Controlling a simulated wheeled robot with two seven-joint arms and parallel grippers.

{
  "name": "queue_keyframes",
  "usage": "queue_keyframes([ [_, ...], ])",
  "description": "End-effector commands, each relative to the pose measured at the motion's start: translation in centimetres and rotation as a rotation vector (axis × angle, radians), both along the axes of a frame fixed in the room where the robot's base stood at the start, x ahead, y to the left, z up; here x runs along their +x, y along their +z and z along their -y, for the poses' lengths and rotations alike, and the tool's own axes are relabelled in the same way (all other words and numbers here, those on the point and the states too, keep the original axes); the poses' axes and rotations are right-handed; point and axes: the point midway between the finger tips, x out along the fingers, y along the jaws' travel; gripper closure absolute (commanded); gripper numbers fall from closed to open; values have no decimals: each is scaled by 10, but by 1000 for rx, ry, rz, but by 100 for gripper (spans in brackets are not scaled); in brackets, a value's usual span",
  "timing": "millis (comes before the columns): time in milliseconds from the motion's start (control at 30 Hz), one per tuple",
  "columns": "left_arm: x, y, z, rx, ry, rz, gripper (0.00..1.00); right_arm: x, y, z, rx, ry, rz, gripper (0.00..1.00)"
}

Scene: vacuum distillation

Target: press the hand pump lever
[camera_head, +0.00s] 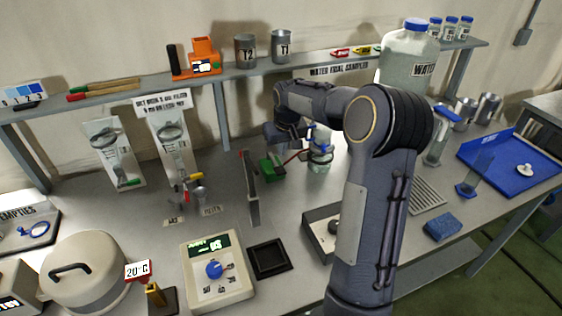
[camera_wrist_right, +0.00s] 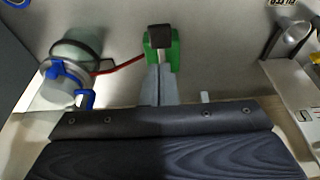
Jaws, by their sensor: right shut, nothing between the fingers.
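The hand pump (camera_head: 271,168) is a small green body on the bench, left of a blue-capped flask. In the right wrist view the green pump (camera_wrist_right: 174,50) has a dark, square-ended lever (camera_wrist_right: 160,37) above the fingertips. My right gripper (camera_wrist_right: 160,72) is shut and empty, its grey fingers together and pointing at the pump; they overlap its lower part in the picture, and I cannot tell whether they touch. In the head view my right arm reaches over the bench and hides most of the gripper. My left gripper is out of view.
A red hose (camera_wrist_right: 122,65) joins the pump to the flask (camera_wrist_right: 68,60). An upright narrow panel (camera_head: 251,190) stands just left of the pump. A large water bottle (camera_head: 408,62) is on the shelf behind my arm.

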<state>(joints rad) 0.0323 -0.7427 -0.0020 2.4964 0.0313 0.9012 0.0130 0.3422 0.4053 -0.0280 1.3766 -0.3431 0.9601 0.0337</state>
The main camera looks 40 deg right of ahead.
Motion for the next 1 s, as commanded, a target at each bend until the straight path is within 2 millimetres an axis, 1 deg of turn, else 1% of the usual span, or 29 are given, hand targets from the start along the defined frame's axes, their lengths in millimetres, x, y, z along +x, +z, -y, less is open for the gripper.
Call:
queue_keyframes([
  [33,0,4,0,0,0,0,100,2,-10,1,2,-1,-6,100],
  [100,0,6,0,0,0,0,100,6,-23,2,2,0,-5,100],
  [200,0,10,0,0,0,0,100,6,-40,2,2,0,-4,100],
  [333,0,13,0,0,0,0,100,6,-55,2,2,1,-3,100],
  [500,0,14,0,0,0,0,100,7,-63,2,0,0,1,100],
  [833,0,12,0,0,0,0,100,7,-65,2,0,0,1,100],
  [933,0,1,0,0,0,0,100,5,-74,1,-1,1,1,100],
  [1000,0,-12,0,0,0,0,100,3,-83,0,-2,1,9,100],
])
